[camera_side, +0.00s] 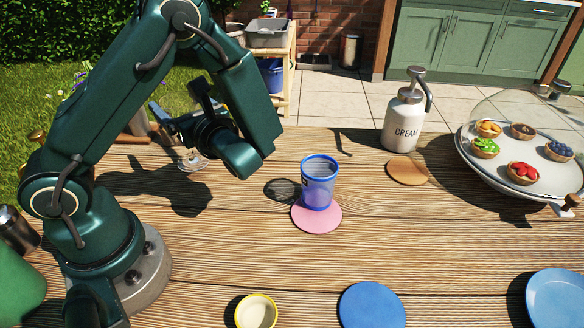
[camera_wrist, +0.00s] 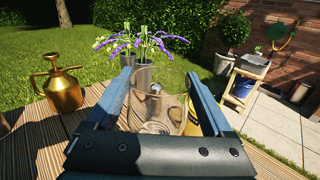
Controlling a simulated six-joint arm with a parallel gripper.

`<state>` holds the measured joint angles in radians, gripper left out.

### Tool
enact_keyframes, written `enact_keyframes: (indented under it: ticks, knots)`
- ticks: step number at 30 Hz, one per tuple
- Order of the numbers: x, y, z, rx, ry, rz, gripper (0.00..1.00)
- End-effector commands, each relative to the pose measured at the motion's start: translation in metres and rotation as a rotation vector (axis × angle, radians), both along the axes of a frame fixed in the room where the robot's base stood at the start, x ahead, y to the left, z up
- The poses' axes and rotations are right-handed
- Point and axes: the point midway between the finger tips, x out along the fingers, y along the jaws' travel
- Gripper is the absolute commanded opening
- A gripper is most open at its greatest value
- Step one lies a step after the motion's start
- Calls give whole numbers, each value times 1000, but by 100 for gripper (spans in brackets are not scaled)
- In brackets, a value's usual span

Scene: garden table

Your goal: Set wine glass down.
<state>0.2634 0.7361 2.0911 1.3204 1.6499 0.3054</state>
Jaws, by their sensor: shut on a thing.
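The clear wine glass (camera_wrist: 158,118) stands between the two blue fingers of my gripper (camera_wrist: 158,85) in the wrist view, and the fingers are shut on it. I cannot tell whether the glass touches the wood.
A blue cup (camera_side: 319,182) stands on a pink coaster (camera_side: 317,219). A bare brown coaster (camera_side: 407,170) lies near the cream dispenser (camera_side: 403,122). A gold watering can (camera_wrist: 63,90) and a lavender vase (camera_wrist: 143,76) stand near the glass. Blue plates (camera_side: 371,305) and a yellow-rimmed bowl (camera_side: 256,312) lie in front.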

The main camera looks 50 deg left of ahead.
Motion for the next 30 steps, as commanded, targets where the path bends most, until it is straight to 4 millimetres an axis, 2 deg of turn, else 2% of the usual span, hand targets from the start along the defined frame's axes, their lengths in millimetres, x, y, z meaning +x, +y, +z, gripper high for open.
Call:
enact_keyframes:
  ticks: [3, 7, 20, 21, 22, 30]
  knots:
    - [0, 0, -15, 2, 5, 0, 0]
    - [0, 0, -24, 1, 3, 0, 0]
    - [0, 0, -29, 1, 0, -1, 0]
    - [0, 0, -30, 0, 0, -1, 89]
    - [0, 0, -29, 0, 0, -1, 100]
    - [0, 0, -28, 0, -1, -1, 100]
